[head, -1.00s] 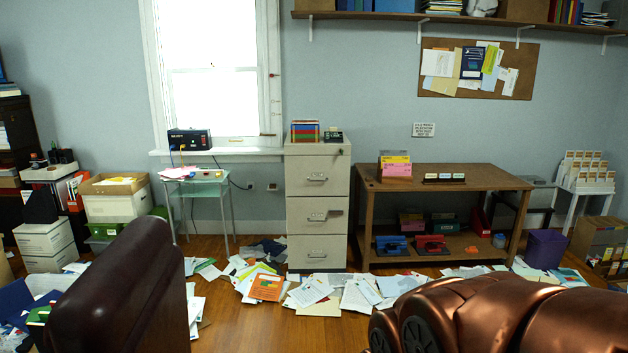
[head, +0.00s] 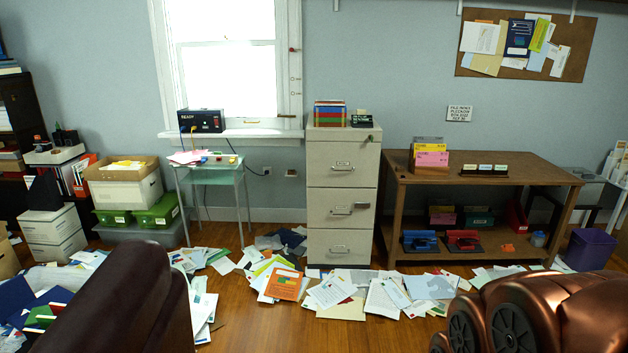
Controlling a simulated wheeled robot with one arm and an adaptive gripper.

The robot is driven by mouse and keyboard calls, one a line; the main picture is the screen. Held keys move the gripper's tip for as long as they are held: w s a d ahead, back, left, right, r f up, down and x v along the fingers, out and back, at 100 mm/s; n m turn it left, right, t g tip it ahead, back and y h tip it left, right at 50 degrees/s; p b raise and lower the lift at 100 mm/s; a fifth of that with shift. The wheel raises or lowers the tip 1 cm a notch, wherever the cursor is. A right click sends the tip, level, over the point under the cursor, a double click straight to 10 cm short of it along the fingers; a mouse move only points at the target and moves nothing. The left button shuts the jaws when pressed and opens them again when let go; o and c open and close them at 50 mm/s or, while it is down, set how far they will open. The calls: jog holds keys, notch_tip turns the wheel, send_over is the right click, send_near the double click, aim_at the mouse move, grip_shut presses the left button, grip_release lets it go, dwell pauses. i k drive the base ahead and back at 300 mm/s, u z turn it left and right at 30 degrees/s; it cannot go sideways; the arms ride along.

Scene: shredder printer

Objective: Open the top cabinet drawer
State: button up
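The beige filing cabinet (head: 342,230) stands against the back wall, a little right of the middle in the head view. It has three stacked drawers, each with a metal handle and a small label. The top drawer (head: 342,165) looks shut, with its handle at the middle of its front. A key or lock shows at the cabinet's upper right corner. The middle drawer has an extra dark piece beside its handle. Copper-coloured parts of my own arm fill the lower right. My gripper's fingers do not show.
Papers (head: 340,292) are strewn on the floor in front of the cabinet. A wooden table (head: 540,174) stands to its right, a small glass table (head: 207,172) to its left. A dark red rounded thing (head: 125,305) fills the lower left. Some bare floor shows between.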

aim_at(332, 164)
jog(key=z, duration=0.25)
jog(key=i, duration=1.7)
jog(key=u, duration=0.35)
jog(key=i, duration=1.9)
jog(key=u, duration=0.5)
